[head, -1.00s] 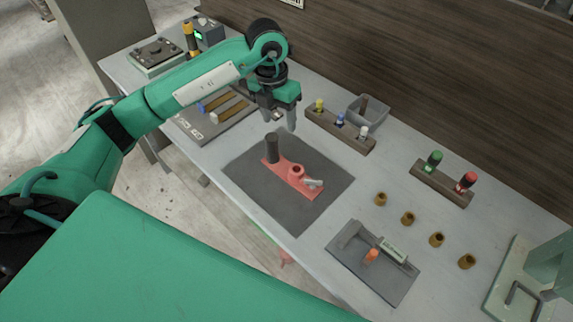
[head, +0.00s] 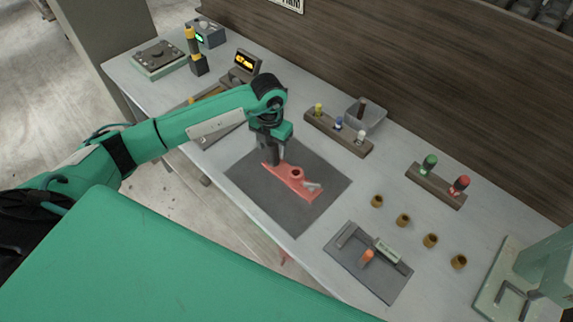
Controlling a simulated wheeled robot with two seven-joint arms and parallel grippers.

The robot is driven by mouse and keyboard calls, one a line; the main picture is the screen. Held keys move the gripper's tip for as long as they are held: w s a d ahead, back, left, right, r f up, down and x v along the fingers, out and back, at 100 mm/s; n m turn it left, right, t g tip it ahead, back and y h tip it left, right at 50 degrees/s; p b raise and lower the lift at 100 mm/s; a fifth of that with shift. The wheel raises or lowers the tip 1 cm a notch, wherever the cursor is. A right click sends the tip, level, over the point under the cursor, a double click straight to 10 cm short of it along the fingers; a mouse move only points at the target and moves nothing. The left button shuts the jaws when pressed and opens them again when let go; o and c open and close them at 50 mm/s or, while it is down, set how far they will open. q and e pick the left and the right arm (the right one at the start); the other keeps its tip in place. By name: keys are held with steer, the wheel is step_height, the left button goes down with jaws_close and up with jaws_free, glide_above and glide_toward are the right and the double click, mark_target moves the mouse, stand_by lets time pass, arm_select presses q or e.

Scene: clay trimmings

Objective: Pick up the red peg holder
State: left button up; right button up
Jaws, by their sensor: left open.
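The red peg holder (head: 297,182) lies on the dark mat (head: 258,200) in the head view. It is a long flat red piece with a raised round socket and a grey metal piece at its near right end. The dark upright post at its far left end is now mostly hidden by my left gripper (head: 273,160). My left gripper points down at that end, open, with its fingers low at the post. I cannot tell whether they touch it. My right gripper is not in view.
Wooden racks with coloured-top pegs (head: 338,130) (head: 436,185) stand behind and right of the mat. Several brown cups (head: 403,220) stand in a row at right. A grey tray (head: 345,262) with an orange piece lies near the front edge. A grey bin (head: 372,118) stands behind.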

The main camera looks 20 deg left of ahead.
arm_select(q)
steer(key=shift+f, duration=1.15)
jaws_close()
steer(key=shift+r, duration=0.1)
